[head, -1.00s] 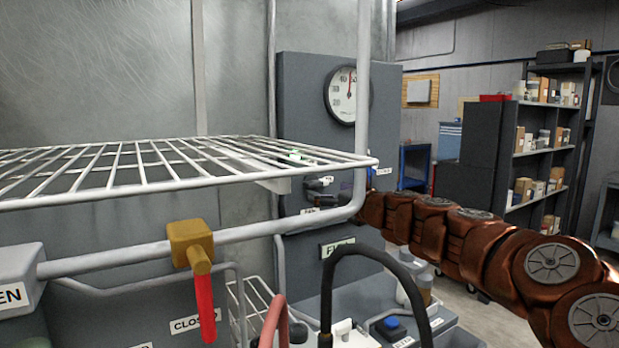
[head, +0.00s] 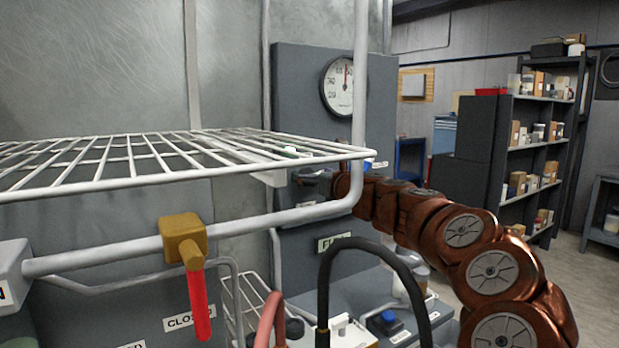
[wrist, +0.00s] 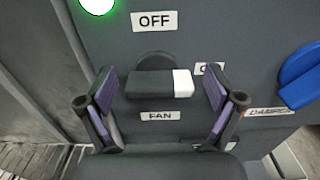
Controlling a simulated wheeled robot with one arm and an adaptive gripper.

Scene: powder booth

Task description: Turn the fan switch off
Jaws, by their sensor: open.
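The fan switch (wrist: 150,84) is a black rotary knob with a white tip on a grey panel, above a FAN label (wrist: 160,116). Its bar lies level, with the white tip pointing right, toward a partly hidden label that begins with O. The OFF label (wrist: 153,21) is above the knob. My gripper (wrist: 160,90) is open, with one finger left of the knob and one right of it; I cannot tell whether either touches. In the head view my gripper (head: 312,180) is at the panel, partly behind the wire rack, and the switch cannot be made out.
A lit green lamp (wrist: 98,4) is above left of the switch, and a blue knob (wrist: 301,76) is to its right. The white wire rack (head: 110,180) and its bent tube stand in front of the panel. A yellow valve with a red handle (head: 202,310) is nearer.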

